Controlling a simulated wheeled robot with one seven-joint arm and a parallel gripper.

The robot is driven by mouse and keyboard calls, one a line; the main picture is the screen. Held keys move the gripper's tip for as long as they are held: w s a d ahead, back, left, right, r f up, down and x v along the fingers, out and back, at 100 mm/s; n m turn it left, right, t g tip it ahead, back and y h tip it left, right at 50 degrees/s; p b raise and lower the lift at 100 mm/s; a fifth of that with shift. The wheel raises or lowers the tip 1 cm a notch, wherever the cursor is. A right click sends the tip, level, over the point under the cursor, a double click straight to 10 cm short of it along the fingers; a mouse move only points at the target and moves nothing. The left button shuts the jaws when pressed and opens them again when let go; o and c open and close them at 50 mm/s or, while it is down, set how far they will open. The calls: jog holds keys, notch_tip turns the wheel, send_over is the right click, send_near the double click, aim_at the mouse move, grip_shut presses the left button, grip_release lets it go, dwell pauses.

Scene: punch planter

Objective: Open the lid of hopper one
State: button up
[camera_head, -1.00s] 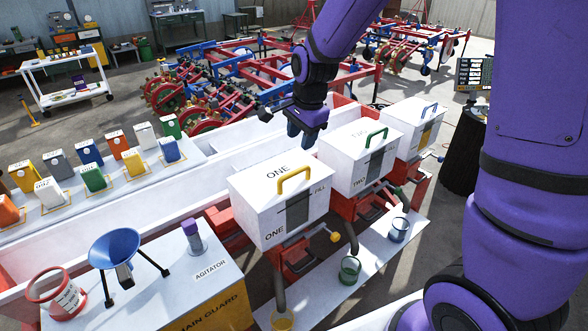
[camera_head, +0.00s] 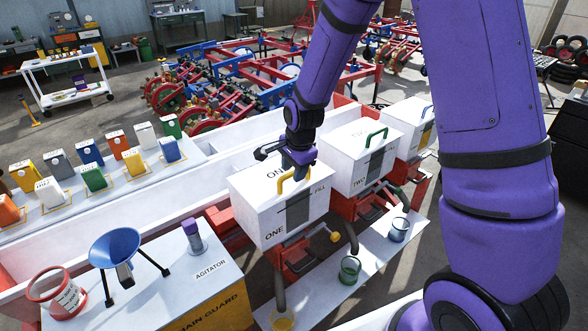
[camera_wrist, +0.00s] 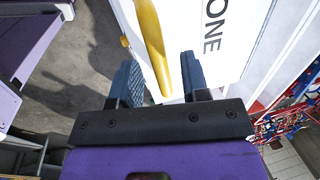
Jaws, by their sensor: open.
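Hopper one (camera_head: 280,212) is a white box marked ONE, with its lid (camera_head: 256,178) shut. A yellow handle (camera_head: 292,181) stands on the lid. My gripper (camera_head: 294,176) is over the lid at the handle, and partly hides it in the head view. In the wrist view my gripper (camera_wrist: 160,82) is open, with the yellow handle (camera_wrist: 150,40) ahead of and between its two dark fingers. The lid's white top with ONE (camera_wrist: 212,25) is to the right. I cannot tell whether the fingers touch the handle.
Hopper two (camera_head: 360,155) with a green handle stands right beside hopper one, and another hopper (camera_head: 410,128) with a blue handle is beyond it. A blue funnel (camera_head: 115,246) and a purple-topped agitator (camera_head: 193,236) stand at the front left. Green and yellow cups are below the hoppers.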

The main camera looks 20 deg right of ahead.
jog(key=shift+f, duration=0.15)
grip_shut()
